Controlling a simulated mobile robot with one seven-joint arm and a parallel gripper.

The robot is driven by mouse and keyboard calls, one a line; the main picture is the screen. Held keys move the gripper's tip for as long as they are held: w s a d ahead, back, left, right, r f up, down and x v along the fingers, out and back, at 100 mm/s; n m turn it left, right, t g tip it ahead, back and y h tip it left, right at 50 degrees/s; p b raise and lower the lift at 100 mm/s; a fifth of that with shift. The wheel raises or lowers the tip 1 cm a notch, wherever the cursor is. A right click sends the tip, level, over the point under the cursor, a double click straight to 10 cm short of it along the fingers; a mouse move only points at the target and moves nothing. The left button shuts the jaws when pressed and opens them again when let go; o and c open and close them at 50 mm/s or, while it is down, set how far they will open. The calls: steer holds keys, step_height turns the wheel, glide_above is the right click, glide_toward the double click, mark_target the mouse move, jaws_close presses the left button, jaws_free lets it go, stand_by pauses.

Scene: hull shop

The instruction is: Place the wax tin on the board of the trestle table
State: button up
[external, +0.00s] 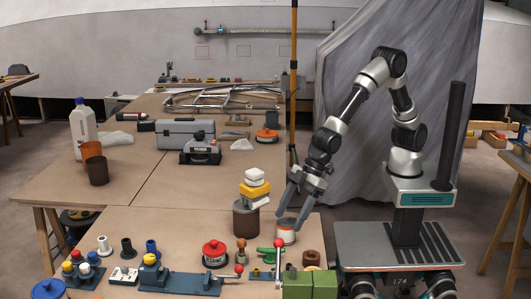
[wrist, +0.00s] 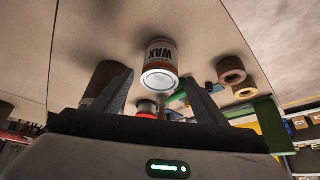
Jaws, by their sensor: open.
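The wax tin (external: 286,232), white with an orange-brown band, stands upright on the near bench, close to its right edge. In the wrist view the tin (wrist: 161,62) shows its WAX label upside down. My gripper (external: 289,220) is open and points down at the tin, its fingertips close around or just above the top. In the wrist view the fingers (wrist: 159,77) lie to either side of the tin; I cannot tell whether they touch it. A table with splayed wooden legs (external: 521,157) is partly in view at the right edge; another (external: 18,80) stands far left. Which is the trestle table is unclear.
A brown canister (external: 246,219) with yellow and white blocks above it stands just left of the tin. A red-knobbed lever (external: 278,244), a green box (external: 310,284) and brown rings (external: 312,258) are close in front. A vertical pole (external: 293,90) rises behind.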

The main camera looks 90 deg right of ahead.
steer(key=p+v, duration=0.1)
steer(key=v, duration=0.8)
steer(key=shift+d+r, duration=0.1)
steer(key=s+d+r+m+h, duration=0.1)
steer(key=s+d+r, duration=0.15)
steer(key=d, duration=0.45)
steer(key=s+d+r+m, duration=0.15)
steer(key=d+r, duration=0.25)
steer(key=d, duration=0.4)
steer(key=s+d+r+m+h, duration=0.1)
steer(key=d+r, duration=0.3)
steer(key=d, duration=0.3)
steer(key=s+d+m+h, duration=0.1)
steer(key=s+d+m, duration=0.2)
steer(key=s+d, duration=0.9)
steer(key=shift+s+d+r+t, duration=0.3)
steer(key=shift+s+r, duration=0.1)
steer(key=shift+s, duration=0.25)
step_height(320, 180, up, 19)
steer(key=p, duration=1.8)
steer(key=shift+f+p, duration=0.2)
steer(key=shift+p, duration=0.15)
